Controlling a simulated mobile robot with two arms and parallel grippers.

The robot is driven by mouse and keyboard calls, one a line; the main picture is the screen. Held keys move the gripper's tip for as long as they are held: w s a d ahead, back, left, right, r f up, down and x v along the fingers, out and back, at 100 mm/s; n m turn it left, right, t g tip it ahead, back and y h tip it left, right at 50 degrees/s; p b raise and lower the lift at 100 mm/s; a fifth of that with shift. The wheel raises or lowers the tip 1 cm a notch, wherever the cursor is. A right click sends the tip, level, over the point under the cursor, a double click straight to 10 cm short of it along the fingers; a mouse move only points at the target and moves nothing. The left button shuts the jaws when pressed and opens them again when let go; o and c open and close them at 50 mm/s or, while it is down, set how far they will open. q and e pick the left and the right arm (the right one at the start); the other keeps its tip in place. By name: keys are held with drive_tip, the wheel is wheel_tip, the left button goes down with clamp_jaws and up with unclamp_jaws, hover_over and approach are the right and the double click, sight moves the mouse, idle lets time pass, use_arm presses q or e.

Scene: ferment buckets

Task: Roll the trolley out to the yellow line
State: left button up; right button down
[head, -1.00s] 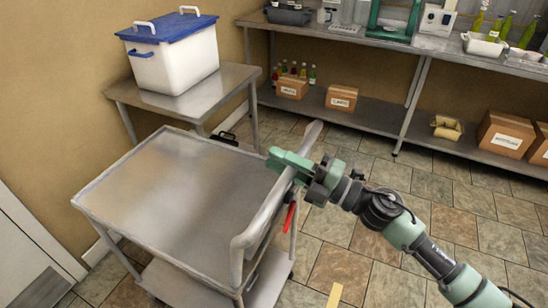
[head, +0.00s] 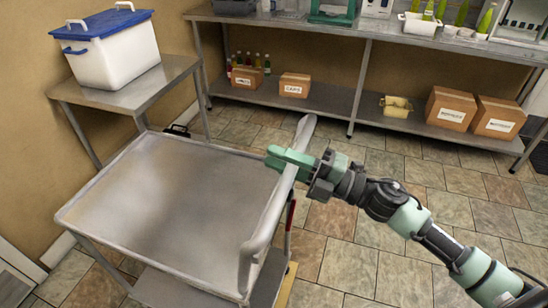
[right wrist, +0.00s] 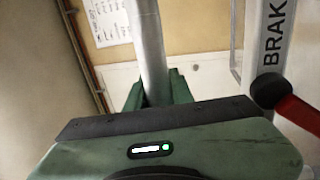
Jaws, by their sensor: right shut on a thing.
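The grey metal trolley (head: 165,205) stands at the lower left of the head view, its flat top empty. Its push handle (head: 262,240) runs along its right side. My right gripper (head: 285,160) is shut on the handle's bar, which also shows between the green fingers in the right wrist view (right wrist: 147,50). A red brake lever (head: 290,214) hangs below the handle; in the right wrist view it sits beside the letters "BRAK". The yellow line (head: 288,284) shows as a short strip just right of the trolley, partly hidden by it. My left gripper is not in view.
A white bucket with a blue lid (head: 108,52) stands on a steel side table (head: 130,88) behind the trolley. A long steel bench (head: 350,30) with boxes on its lower shelf runs along the back. The tiled floor (head: 350,235) right of the trolley is clear.

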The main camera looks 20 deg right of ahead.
drive_tip(key=shift+s+d+f, duration=0.15)
drive_tip(key=shift+s+d, duration=0.05)
idle(0.3)
drive_tip(key=c, duration=1.2)
unclamp_jaws()
drive_tip(key=shift+c, duration=0.2)
drive_tip(key=b+v, duration=0.2)
drive_tip(key=v, duration=0.5)
drive_tip(key=shift+s+d, duration=0.25)
drive_tip(key=shift+d, duration=0.1)
